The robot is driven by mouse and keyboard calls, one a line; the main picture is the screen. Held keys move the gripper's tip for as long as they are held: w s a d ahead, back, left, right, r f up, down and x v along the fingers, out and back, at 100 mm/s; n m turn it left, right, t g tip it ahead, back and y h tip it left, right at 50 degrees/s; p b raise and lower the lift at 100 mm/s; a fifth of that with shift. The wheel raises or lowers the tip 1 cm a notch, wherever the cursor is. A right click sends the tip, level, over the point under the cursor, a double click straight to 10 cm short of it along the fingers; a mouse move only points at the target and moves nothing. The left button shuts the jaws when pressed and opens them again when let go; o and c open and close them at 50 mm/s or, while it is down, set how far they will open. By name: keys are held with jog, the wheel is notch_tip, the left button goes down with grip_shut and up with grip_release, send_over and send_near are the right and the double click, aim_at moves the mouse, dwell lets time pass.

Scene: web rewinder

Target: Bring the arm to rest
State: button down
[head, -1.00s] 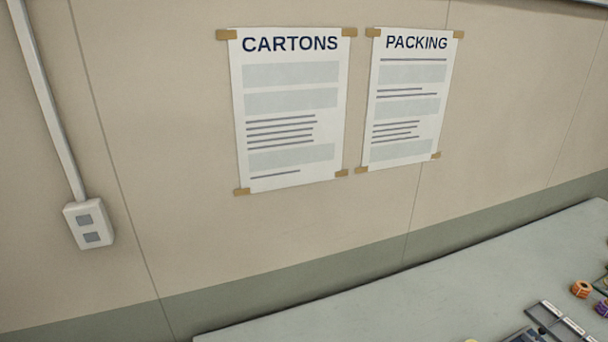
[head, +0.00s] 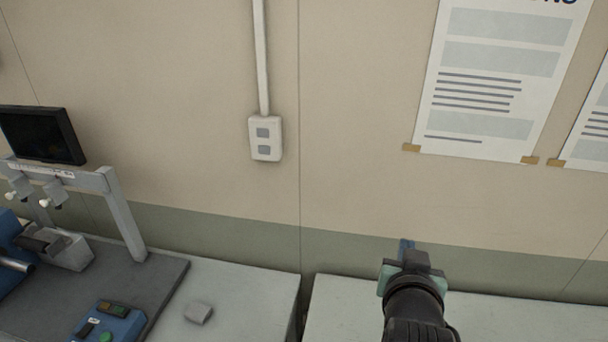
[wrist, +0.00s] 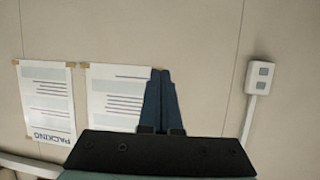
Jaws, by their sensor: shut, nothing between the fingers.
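My gripper (head: 406,246) shows in the head view at the lower right, at the end of my dark arm. It is raised in front of the wall, above the right-hand bench. In the wrist view my gripper (wrist: 160,73) has its two blue fingers together, with nothing between them. The wall with its posters and outlet box lies beyond the fingertips. Most of my arm is out of view below.
The rewinder (head: 180,268) with a monitor (head: 42,135) and a blue button box (head: 110,322) stands at left. A small grey block (head: 198,313) lies near it. A gap separates that bench from the right bench (head: 345,305). An outlet box (head: 265,138) and a poster (head: 490,130) are on the wall.

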jog(key=a+r+n+t+y+b, duration=0.1)
jog(key=a+r+t, duration=0.2)
jog(key=r, duration=0.4)
jog(key=s+a+r+n+t+b, duration=0.1)
jog(key=a+r+t, duration=0.1)
jog(key=a+r, duration=0.35)
jog(key=a+r+t+y+b, duration=0.1)
jog(key=a+r+t, duration=0.15)
jog(key=r, duration=0.55)
jog(key=s+a+r+n+t+y+b, duration=0.1)
jog(key=s+a+r+t, duration=0.2)
jog(key=s+r, duration=0.3)
jog(key=s+a+r+n+t+y+b, duration=0.1)
jog(key=s+a+r+t, duration=0.3)
jog(key=s+r, duration=0.3)
jog(key=shift+a+r+y, duration=0.15)
jog(key=shift+r+y, duration=0.25)
jog(key=shift+r, duration=0.5)
